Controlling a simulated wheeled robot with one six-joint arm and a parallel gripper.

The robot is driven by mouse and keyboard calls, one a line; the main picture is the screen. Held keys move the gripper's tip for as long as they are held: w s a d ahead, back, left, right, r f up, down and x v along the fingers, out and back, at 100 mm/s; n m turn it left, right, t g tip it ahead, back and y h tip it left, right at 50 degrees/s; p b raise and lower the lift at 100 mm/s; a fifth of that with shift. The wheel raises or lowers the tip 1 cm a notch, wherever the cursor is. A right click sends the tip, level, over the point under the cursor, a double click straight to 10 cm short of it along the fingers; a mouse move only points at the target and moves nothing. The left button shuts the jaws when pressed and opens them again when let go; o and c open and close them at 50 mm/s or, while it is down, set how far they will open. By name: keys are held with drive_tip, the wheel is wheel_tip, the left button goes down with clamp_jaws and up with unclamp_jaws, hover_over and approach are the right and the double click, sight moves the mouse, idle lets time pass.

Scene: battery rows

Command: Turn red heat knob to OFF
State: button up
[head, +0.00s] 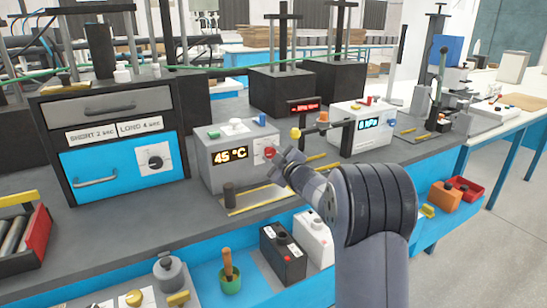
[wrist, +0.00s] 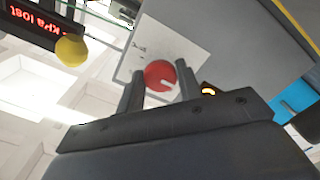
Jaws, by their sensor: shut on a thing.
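The red heat knob (head: 269,152) is on the front face of a grey control box (head: 215,180), right of its orange "45 °C" display (head: 230,155). My gripper (head: 276,157) reaches the knob from the front right and partly covers it in the head view. In the wrist view the red knob (wrist: 160,75) sits between the two dark fingers of my gripper (wrist: 158,72), one on each side. The fingers are shut on it. A white panel with small markings lies behind the knob. I cannot read the OFF mark or the knob's setting.
A dark oven-like cabinet with a blue drawer (head: 115,172) stands left of the box. A white box with a blue display (head: 362,128) stands to the right. A dark-headed tool (head: 229,195) lies before the control box. A yellow ball knob (wrist: 71,50) shows near the gripper.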

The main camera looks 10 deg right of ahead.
drive_tip(key=o, duration=1)
drive_tip(key=shift+c, duration=0.2)
drive_tip(key=v, duration=1)
drive_tip(key=shift+s, duration=0.4)
drive_tip(key=shift+w, duration=0.15)
drive_tip(key=x, duration=1)
drive_tip(key=shift+w, duration=0.3)
